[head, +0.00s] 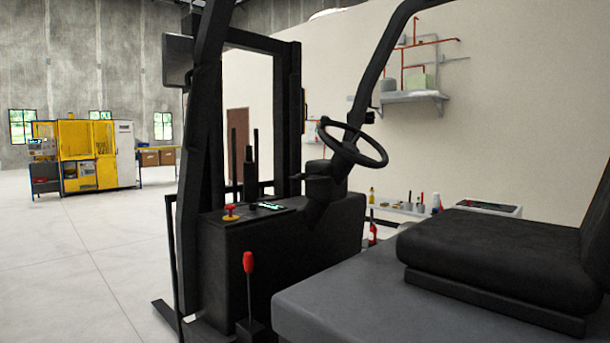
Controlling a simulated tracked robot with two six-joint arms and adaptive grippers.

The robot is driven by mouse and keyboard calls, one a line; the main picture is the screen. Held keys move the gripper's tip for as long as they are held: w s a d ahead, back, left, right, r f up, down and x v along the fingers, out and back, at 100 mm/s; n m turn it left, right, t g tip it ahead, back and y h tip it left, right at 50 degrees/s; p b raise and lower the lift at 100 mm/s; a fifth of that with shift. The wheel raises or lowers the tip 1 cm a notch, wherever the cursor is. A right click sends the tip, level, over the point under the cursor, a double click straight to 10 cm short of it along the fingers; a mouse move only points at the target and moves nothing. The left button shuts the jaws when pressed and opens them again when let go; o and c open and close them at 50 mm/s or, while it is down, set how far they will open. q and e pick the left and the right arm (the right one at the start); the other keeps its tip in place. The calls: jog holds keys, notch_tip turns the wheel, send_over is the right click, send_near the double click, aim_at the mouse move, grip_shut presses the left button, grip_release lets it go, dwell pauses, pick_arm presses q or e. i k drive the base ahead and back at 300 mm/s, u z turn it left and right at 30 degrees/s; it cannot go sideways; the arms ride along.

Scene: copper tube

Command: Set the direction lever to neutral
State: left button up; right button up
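A black forklift fills the middle and right of the head view. A lever with a red knob (248,262) on a thin dark stalk stands nearly upright at the forklift's near side, rising from a small dark base. No label shows on it, and I cannot tell whether it is the direction lever. A short dark part (319,187) juts left from the column under the steering wheel (352,146). A lever position marking is not readable. Neither of my grippers is in view.
The black seat (490,258) is at the right. A red-topped button (231,212) and small display (268,206) sit on the dark console (290,265). A mast and roof posts stand around it. A yellow machine (88,155) is far left; floor at left is clear.

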aim_at(302, 175)
jog(key=u, duration=1.05)
jog(key=i, duration=0.15)
jog(key=z, duration=2.5)
jog(key=i, duration=0.15)
jog(key=z, duration=1.55)
jog(key=k, duration=2.15)
jog(key=u, duration=1.1)
jog(key=i, duration=0.85)
jog(key=u, duration=0.25)
